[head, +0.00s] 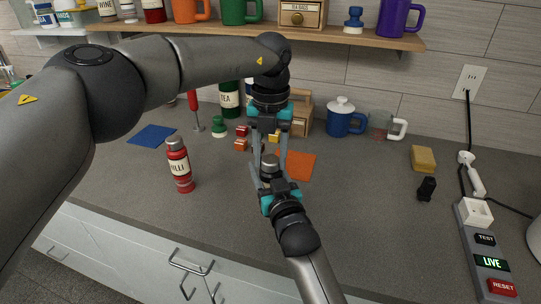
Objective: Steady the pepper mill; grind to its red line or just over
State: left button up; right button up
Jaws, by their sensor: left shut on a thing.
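The pepper mill (269,165) appears as a dark body with a grey rounded top, mostly hidden between my two grippers near the middle of the counter. Its red line cannot be made out. My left gripper (269,158) points down from above, its two long fingers on either side of the mill's top and shut on it. My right gripper (268,172) comes up from the bottom of the picture, with its fingers low beside the mill. Whether they touch or close on it is hidden.
A red chilli bottle (179,165) stands left, near a blue mat (152,136). An orange mat (300,164) lies right behind the grippers. A blue pot (345,122), glass mug (381,125), sponge (423,158) and small black object (427,189) stand right. A switch panel (482,238) reads LIVE.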

pick_arm(q)
grip_shut()
jog(key=shift+m, duration=0.4)
jog(key=m, duration=0.3)
jog(key=shift+m, duration=0.3)
jog(key=m, duration=1.1)
jog(key=shift+m, duration=2.7)
